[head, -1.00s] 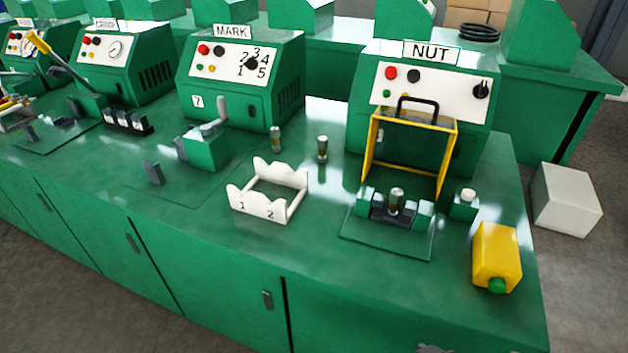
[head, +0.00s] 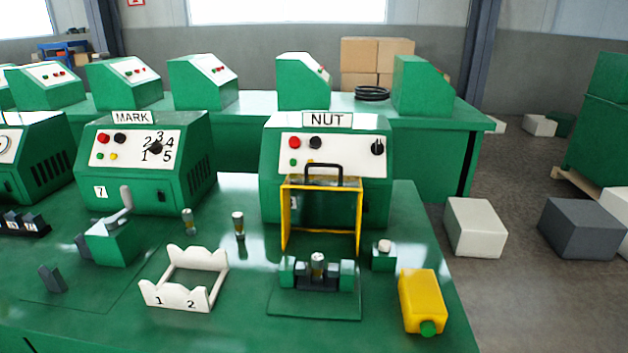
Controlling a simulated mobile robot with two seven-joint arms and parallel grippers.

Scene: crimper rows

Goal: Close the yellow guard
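The yellow guard (head: 285,218) is a yellow frame with a black handle (head: 323,168) on its upper edge. It stands upright against the front of the green NUT machine (head: 267,165), behind the fixture. In the fixture (head: 301,275) in front of it, a small metal cylinder (head: 318,266) stands upright between dark jaws and green blocks. The space above the fixture is uncovered. Neither of my grippers is in view.
A white rack (head: 175,297) marked 1 and 2 stands left of the fixture. Two small cylinders (head: 239,225) stand behind it. A yellow bottle (head: 422,301) lies at front right, and a green block with a pale button (head: 384,256) sits beside the fixture. The MARK machine (head: 190,160) is left.

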